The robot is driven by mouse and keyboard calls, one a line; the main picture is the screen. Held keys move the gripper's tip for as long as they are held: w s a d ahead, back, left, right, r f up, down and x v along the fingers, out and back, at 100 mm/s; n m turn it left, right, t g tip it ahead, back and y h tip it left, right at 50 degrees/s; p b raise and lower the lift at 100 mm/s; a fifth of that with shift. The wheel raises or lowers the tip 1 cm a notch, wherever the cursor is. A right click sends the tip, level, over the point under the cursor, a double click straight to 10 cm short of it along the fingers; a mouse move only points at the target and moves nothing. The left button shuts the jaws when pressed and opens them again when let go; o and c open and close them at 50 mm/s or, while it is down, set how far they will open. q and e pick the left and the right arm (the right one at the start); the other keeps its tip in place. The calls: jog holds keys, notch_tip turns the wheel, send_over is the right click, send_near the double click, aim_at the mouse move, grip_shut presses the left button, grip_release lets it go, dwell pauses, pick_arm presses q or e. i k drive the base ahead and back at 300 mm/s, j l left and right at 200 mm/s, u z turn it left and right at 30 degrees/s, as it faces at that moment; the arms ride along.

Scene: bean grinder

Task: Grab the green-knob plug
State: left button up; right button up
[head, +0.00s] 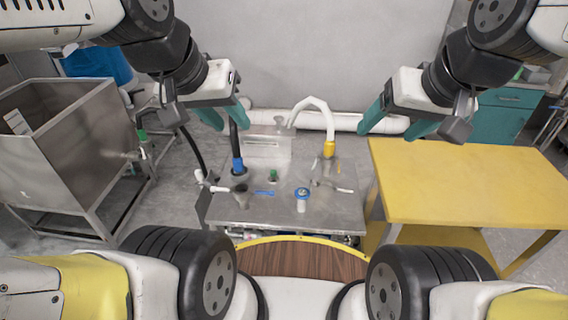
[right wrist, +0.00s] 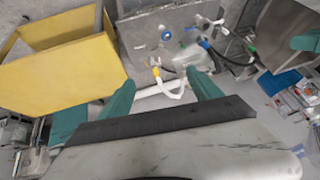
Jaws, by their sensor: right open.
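The green-knob plug (head: 273,175) is small and sits on the metal table (head: 325,215), near its middle; a small green spot, likely the same plug, shows faintly in the right wrist view (right wrist: 189,28). My left gripper (head: 229,116) hangs above and beyond the table's left part, its teal fingers apart and empty. My right gripper (head: 396,122) is open and empty, high near the yellow table's back left corner; its teal fingers also show in the right wrist view (right wrist: 162,95). Neither gripper touches the plug.
A blue-topped white piece (head: 302,198), a black hose with blue collar (head: 238,165), and a white hose with yellow collar (head: 329,148) stand around the plug. A yellow table (head: 470,185) is right. A steel tank (head: 75,140) with a green-handled valve (head: 141,135) is left.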

aim_at(272, 179)
jog(key=i+l+u, duration=0.45)
jog(key=u, duration=0.4)
jog(key=l+u, duration=0.15)
jog(key=u, duration=0.25)
jog(key=l+u, duration=0.1)
jog(key=u, duration=0.25)
